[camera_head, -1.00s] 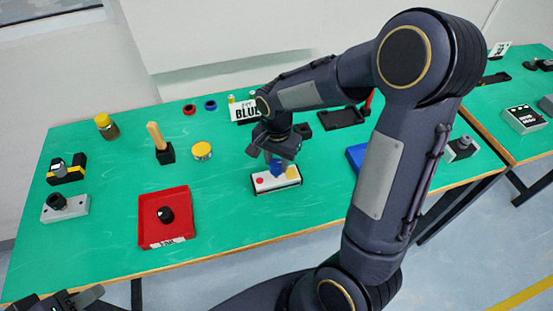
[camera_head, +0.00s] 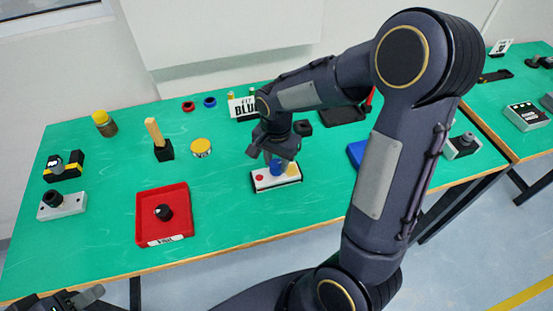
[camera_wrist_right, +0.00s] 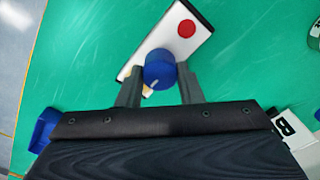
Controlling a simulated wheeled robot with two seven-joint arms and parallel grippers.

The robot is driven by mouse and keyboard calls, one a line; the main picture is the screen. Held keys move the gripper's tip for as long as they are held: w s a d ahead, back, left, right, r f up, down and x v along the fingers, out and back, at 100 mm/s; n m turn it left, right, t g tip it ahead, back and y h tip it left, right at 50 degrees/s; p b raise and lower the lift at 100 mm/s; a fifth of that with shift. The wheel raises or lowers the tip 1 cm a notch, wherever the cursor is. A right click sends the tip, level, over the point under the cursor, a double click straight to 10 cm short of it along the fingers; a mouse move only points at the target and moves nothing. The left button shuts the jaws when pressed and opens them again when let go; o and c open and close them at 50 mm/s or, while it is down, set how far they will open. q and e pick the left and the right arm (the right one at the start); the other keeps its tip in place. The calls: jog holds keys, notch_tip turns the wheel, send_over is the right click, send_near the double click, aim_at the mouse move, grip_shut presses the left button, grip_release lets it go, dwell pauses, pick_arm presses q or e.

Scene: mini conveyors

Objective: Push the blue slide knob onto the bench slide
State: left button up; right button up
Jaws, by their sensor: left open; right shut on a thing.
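The bench slide is a white-topped box (camera_head: 262,181) with a red spot at its left and a yellow one at its right; it also shows in the right wrist view (camera_wrist_right: 200,45). The blue slide knob (camera_wrist_right: 159,68) is between the fingertips of my right gripper (camera_wrist_right: 160,84), which is shut on it. In the head view the knob (camera_head: 276,167) is over the middle of the white top, below the gripper (camera_head: 276,157). I cannot tell whether it is seated. My left gripper (camera_head: 70,299) is open and empty at the bottom left, in front of the table edge.
A red tray (camera_head: 144,223) holding a black knob lies left of the slide. A blue tray (camera_head: 355,153) is partly hidden by my right arm.

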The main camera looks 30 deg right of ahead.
aim_at(276, 163)
jog(key=shift+f+b, duration=0.45)
jog(key=shift+f, duration=0.15)
jog(key=o, duration=1)
jog(key=shift+o, duration=0.2)
notch_tip(276, 163, up, 8)
jog(key=shift+f, duration=0.1)
